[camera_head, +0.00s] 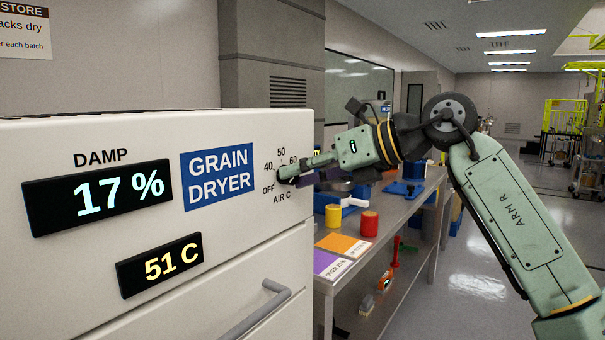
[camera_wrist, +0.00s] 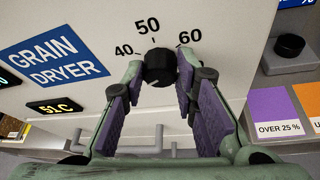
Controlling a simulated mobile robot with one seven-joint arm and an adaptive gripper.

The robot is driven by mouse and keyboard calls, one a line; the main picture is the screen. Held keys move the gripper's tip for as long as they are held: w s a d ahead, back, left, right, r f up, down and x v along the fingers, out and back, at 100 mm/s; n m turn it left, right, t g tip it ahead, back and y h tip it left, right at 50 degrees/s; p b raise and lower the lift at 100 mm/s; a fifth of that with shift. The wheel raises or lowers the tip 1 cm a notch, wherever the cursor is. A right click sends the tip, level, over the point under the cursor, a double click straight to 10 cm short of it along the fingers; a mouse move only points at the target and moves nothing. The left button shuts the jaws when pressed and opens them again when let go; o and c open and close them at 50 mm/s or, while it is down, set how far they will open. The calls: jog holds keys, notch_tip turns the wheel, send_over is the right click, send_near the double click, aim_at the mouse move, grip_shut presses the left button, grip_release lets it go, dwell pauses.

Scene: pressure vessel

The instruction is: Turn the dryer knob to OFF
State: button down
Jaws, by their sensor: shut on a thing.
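The dryer knob (camera_wrist: 160,69) is black and round, on the white front of the grain dryer (camera_head: 60,280). In the wrist view the marks 40, 50 and 60 show around it. In the head view OFF is printed at its lower left, and my fingers partly hide the knob (camera_head: 283,174). My gripper (camera_head: 294,170) reaches the panel from the right. In the wrist view my gripper (camera_wrist: 160,74) has a finger on each side of the knob and is shut on it. I cannot tell which mark the knob points to.
The dryer displays read 17 % (camera_head: 118,195) and 51 C (camera_head: 172,264). A drawer handle (camera_head: 262,312) juts out below. A steel bench (camera_head: 392,232) to the right holds purple and orange cards and yellow and red cylinders. The floor beyond the bench is open.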

jog(key=shift+a+f+n, duration=0.1)
jog(key=shift+n, duration=0.3)
jog(key=c, duration=1.3)
grip_release()
jog(key=v, duration=1.2)
jog(key=shift+s, duration=0.15)
